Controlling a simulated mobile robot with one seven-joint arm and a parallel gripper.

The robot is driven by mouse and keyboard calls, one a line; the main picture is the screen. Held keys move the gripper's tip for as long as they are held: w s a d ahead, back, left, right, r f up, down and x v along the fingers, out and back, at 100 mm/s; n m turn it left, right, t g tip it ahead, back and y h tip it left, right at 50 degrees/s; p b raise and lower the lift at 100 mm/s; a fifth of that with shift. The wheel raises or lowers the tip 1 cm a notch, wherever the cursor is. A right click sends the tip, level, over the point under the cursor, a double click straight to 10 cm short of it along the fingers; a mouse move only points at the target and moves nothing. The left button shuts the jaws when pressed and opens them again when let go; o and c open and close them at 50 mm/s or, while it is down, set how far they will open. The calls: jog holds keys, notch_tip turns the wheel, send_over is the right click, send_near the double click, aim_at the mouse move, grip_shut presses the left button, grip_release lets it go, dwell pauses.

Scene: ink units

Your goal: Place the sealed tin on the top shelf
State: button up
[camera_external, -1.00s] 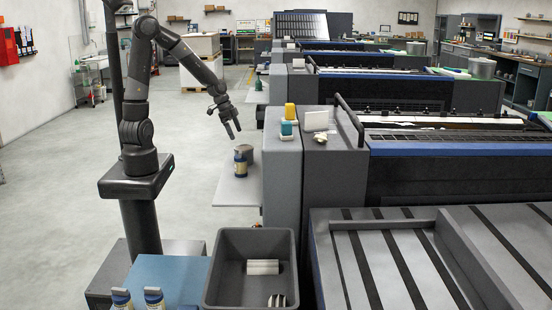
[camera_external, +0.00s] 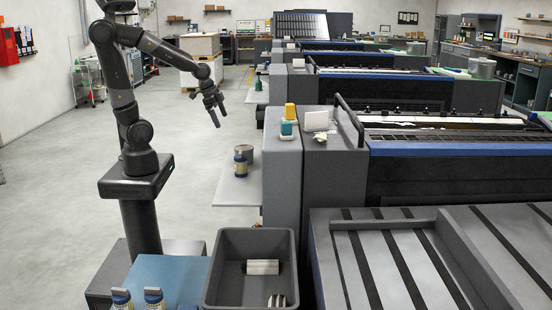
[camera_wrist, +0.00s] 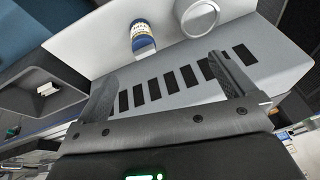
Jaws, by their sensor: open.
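A grey round tin (camera_external: 245,151) stands on a light side shelf (camera_external: 232,190) at the left of the nearest machine. It also shows as a pale disc with a rim in the wrist view (camera_wrist: 200,18), at the top edge. My gripper (camera_external: 219,119) is open and empty, in the air above and left of both. Its spread fingers show in the wrist view (camera_wrist: 163,68). I cannot tell which surface is the top shelf.
A dark grey bin (camera_external: 222,278) with metal pieces stands at the front. Two more bottles (camera_external: 153,298) stand at the front left. Yellow and teal containers (camera_external: 288,118) sit on the machine's top. The floor left of the shelf is clear.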

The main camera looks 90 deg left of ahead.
jog(key=s+d+r+n+t+h, duration=0.1)
jog(key=s+d+r+t, duration=0.1)
jog(key=s+d+r, duration=0.5)
jog(key=s+r, duration=0.1)
jog(key=s, duration=0.2)
jog(key=shift+s+d, duration=0.2)
